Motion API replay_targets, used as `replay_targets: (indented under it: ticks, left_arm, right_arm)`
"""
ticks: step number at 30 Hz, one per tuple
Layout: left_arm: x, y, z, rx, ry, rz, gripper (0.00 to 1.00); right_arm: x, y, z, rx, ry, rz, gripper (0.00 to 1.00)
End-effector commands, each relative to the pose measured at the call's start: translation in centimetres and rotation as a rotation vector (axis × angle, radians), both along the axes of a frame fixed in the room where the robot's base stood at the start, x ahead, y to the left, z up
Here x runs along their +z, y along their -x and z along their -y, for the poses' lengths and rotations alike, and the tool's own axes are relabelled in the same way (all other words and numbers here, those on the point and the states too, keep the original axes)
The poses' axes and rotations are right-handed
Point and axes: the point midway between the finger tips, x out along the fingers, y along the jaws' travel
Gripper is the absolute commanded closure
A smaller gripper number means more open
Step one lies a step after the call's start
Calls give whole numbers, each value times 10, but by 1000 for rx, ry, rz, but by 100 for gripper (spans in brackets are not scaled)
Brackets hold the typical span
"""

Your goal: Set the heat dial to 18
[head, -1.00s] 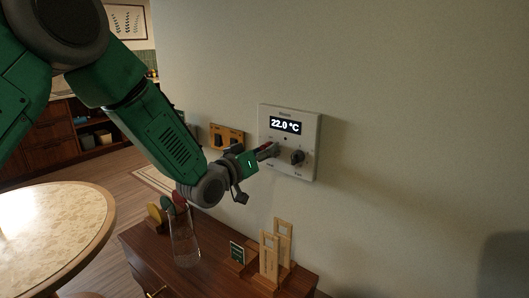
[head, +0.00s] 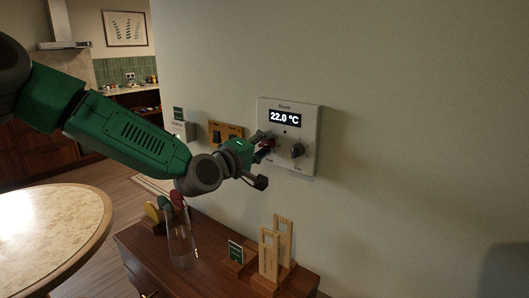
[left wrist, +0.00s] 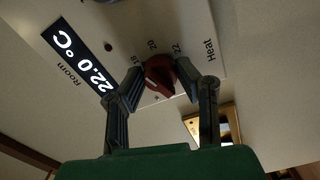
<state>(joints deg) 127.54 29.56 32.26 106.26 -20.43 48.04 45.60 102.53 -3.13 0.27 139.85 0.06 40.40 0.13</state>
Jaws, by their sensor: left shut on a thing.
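The white thermostat panel (head: 312,118) is on the wall, and its display (head: 286,118) reads 22.0 °C. The red heat dial (left wrist: 159,75) has 18, 20 and 22 printed around it and "Heat" beside it. My left gripper (left wrist: 160,82) is shut on the dial, with one finger on each side. The jaws are turned at an angle to the panel. In the head view, the left gripper (head: 263,147) partly hides the red dial. I cannot read clearly which number the dial points to. My right gripper is out of view.
A second, dark dial (head: 298,150) sits just right of the red one. A wooden plate with dark switches (head: 226,133) is to the left. Below stand a glass vase (head: 181,245) and wooden holders (head: 270,258) on a cabinet. A round table (head: 75,240) is at left.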

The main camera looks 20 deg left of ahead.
Motion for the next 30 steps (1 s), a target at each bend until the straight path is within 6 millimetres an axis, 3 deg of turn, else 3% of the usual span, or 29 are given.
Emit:
replay_targets:
  ticks: [1, 15, 30]
  left_arm:
    - [-9, 1, -1, 0, 38, -26, 100]
    - [-8, 1, 0, -2, 324, -132, 100]
    - [-7, 1, 0, 0, 389, -158, 100]
  right_arm:
    - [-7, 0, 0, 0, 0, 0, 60]
    - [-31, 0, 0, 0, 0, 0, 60]
    - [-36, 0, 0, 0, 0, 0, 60]
